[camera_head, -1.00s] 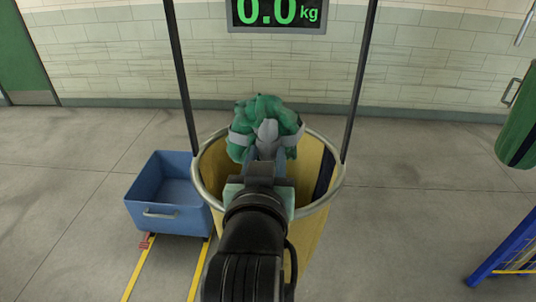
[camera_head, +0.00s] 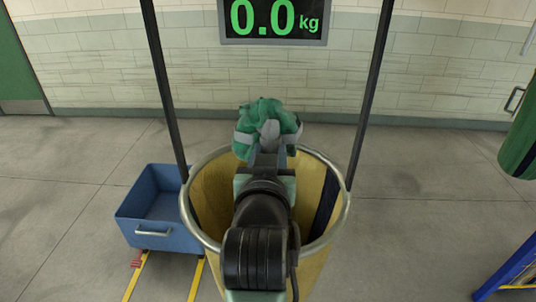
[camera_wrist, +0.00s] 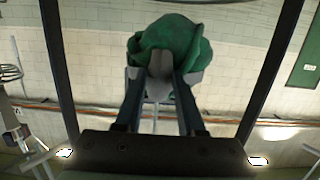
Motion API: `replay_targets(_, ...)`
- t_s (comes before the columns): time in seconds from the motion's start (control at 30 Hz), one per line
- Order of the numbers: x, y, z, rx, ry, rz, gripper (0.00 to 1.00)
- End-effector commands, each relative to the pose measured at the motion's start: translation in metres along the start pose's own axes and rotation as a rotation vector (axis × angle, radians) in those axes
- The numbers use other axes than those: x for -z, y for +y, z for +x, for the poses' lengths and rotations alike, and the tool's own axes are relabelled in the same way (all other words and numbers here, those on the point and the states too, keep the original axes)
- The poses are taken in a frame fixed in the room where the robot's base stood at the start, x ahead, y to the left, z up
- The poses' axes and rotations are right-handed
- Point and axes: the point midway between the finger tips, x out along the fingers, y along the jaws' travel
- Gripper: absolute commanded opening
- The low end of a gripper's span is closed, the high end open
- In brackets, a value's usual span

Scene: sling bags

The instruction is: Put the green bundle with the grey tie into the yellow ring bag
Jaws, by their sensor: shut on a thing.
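The green bundle with the grey tie (camera_head: 265,123) is held at the end of my gripper (camera_head: 267,153). In the wrist view the bundle (camera_wrist: 168,45) sits between the tips of my gripper's two fingers (camera_wrist: 160,72), which are shut on its grey tie. The yellow ring bag (camera_head: 212,200) hangs open below, with a round metal rim (camera_head: 187,208). In the head view the bundle overlaps the far part of the rim; I cannot tell exactly how high above it hangs. My arm hides the middle of the bag's mouth.
Two dark straps (camera_head: 166,85) rise from the bag's rim on either side of my arm. A display (camera_head: 273,20) reading 0.0 kg hangs behind. A blue cart (camera_head: 155,208) stands on yellow rails at left. A green bag (camera_head: 521,140) hangs at right.

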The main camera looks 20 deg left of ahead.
Motion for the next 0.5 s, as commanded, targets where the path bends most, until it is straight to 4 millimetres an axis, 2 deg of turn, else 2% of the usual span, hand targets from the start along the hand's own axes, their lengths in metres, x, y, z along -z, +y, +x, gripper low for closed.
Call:
replay_targets(0.27, 0.0039, 0.0004, -0.0002, 0.000, 0.010, 0.000, 0.00)
replay_targets(0.3, 0.0038, 0.0004, -0.0002, 0.000, 0.010, 0.000, 0.44)
replay_targets(0.47, 0.0023, 0.0004, 0.0001, -0.001, 0.006, 0.000, 0.73)
replay_targets(0.5, 0.0020, 0.0004, 0.0002, -0.001, 0.005, 0.000, 0.73)
